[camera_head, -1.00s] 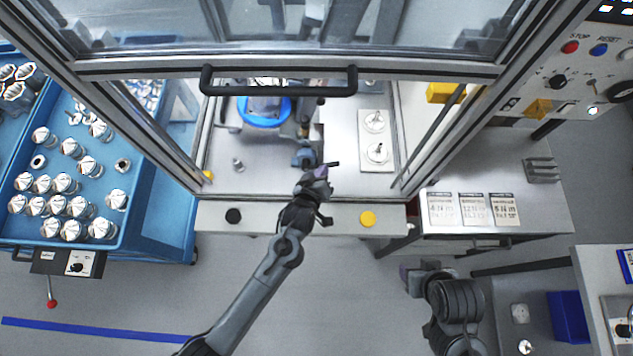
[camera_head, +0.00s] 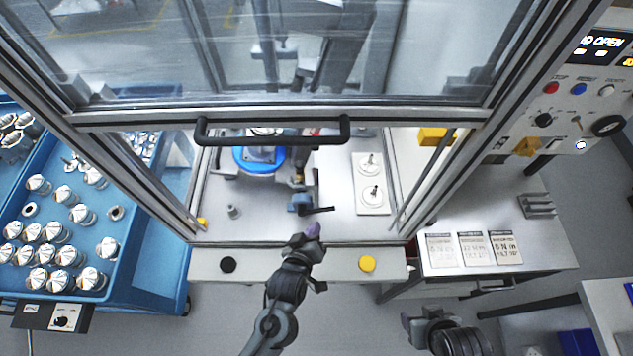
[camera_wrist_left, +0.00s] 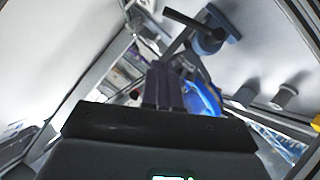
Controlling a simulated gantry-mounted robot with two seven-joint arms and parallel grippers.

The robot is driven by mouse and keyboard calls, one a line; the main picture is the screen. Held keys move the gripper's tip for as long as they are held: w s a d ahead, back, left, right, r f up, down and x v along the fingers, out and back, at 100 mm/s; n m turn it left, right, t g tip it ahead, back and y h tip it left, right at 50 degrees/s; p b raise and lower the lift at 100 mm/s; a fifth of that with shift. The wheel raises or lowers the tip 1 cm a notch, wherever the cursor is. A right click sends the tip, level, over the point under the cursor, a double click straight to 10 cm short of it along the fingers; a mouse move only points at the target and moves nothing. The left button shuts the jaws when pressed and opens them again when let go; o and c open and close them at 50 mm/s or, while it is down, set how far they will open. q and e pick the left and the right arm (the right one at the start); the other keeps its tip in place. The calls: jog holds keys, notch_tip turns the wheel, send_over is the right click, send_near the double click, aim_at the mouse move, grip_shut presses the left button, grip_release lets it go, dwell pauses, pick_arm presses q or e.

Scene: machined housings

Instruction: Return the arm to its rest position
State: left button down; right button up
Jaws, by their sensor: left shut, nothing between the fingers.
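My left gripper (camera_head: 312,230) is at the front sill of the machine enclosure, with its purple fingertips shut and empty. It sits in front of a blue clamp with a dark lever (camera_head: 300,203), apart from it. The left wrist view shows the shut dark fingers (camera_wrist_left: 165,88), with the clamp's black lever (camera_wrist_left: 194,22) ahead of them. My right gripper (camera_head: 412,322) is low at the right, outside the enclosure and partly hidden by its own arm; its jaws cannot be made out.
The enclosure door is raised, its black handle (camera_head: 272,130) above the opening. Inside are a blue round fixture (camera_head: 243,157) and a white plate with two pins (camera_head: 357,197). A blue cart (camera_head: 150,270) with metal parts stands left, a bench with cards (camera_head: 540,262) right.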

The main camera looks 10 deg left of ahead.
pick_arm(q)
jog(key=shift+s+f, duration=0.1)
jog(key=s+a+r+m+g+y+p, duration=0.1)
jog(key=s+a+r+m+g, duration=0.2)
jog(key=s+a, duration=0.5)
jog(key=s+a+r+m+g+y+p, duration=0.1)
jog(key=s+a+r+m+g, duration=0.2)
jog(key=s+a, duration=0.6)
jog(key=shift+s+a+m+g+p, duration=0.15)
jog(key=shift+s+m+g+p, duration=0.25)
jog(key=shift+s+g, duration=0.8)
jog(key=shift+w, duration=0.15)
